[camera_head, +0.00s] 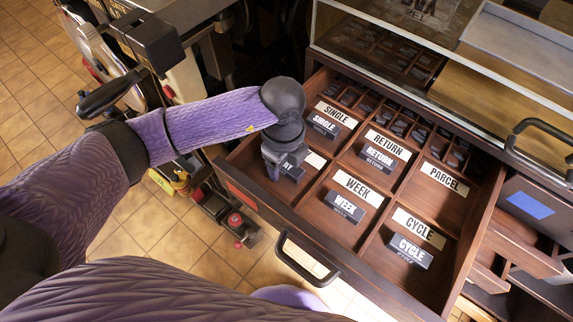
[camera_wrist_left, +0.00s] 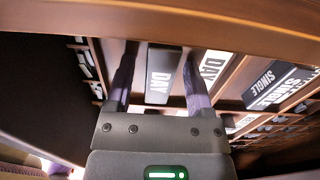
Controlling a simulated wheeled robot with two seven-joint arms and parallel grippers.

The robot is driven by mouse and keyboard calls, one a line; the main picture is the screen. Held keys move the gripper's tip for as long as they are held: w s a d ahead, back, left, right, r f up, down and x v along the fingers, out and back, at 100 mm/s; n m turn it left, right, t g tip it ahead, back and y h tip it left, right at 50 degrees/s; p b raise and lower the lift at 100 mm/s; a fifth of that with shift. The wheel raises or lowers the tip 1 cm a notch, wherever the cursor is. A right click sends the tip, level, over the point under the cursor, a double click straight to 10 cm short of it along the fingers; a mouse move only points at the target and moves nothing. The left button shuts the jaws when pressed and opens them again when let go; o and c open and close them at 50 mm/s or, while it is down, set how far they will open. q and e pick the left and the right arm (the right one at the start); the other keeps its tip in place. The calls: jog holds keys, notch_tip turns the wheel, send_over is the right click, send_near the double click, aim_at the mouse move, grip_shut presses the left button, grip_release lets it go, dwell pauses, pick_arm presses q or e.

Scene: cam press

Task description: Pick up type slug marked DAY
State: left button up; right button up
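The DAY type slug is a dark block with a white-lettered face (camera_wrist_left: 162,78). It lies in the front left compartment of the open wooden drawer (camera_head: 349,250); in the head view the slug (camera_head: 292,172) is partly hidden by my gripper. The white DAY label (camera_wrist_left: 214,68) is beside it, and the same label shows partly in the head view (camera_head: 315,160). My left gripper (camera_head: 274,172) points down at the slug. In the left wrist view its fingers (camera_wrist_left: 159,75) are apart, one on each side of the slug, with a visible gap on the left. My right gripper is not in view.
Other slugs lie in their compartments: SINGLE (camera_head: 323,125), RETURN (camera_head: 376,158), WEEK (camera_head: 345,207) and CYCLE (camera_head: 410,251). The PARCEL label (camera_head: 444,178) has no large slug by it. A drawer handle (camera_head: 306,262) is in front; a glass-topped case (camera_head: 400,60) stands behind.

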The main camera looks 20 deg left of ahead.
pick_arm(q)
grip_shut()
jog(key=shift+r, duration=0.15)
